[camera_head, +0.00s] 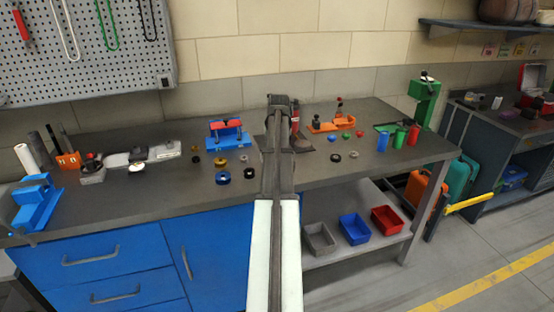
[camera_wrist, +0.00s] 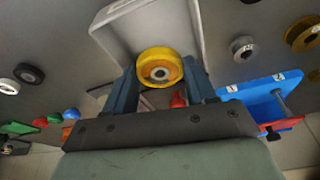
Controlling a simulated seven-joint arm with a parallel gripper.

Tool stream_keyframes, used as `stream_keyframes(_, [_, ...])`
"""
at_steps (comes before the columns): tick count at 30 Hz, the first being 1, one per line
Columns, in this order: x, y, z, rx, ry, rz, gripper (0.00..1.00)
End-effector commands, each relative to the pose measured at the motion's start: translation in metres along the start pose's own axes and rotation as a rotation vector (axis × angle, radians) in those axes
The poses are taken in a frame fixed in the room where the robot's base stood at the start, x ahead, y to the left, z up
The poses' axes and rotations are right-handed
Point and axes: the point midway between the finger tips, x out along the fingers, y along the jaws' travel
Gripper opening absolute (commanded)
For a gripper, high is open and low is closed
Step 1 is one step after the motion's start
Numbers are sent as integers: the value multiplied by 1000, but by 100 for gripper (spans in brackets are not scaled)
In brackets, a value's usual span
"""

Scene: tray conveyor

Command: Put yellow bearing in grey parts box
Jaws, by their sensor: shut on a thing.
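My gripper (camera_wrist: 160,72) is shut on the yellow bearing (camera_wrist: 159,56), a yellow ring with a grey centre, in the wrist view. The bearing sits between the two blue-grey fingers, its round face towards the camera. In the head view my arm stands in the middle, and the fingers and the held bearing cannot be made out. The grey parts box (camera_head: 319,239) is on the low shelf in front of the bench, left of the blue and red boxes, open at the top and looking empty.
Blue (camera_head: 355,228) and red (camera_head: 387,220) boxes share the shelf. Loose rings, including a brass one (camera_head: 220,161), lie beside a blue fixture (camera_head: 228,134). An orange fixture (camera_head: 331,124) stands farther right. A pale-edged grey form (camera_wrist: 148,25) behind the bearing is unclear.

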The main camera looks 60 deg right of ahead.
Motion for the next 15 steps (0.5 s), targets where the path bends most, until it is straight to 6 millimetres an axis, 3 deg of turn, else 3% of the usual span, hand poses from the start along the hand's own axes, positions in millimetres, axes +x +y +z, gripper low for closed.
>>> stream_keyframes(15, [46,0,13,0,0,0,19])
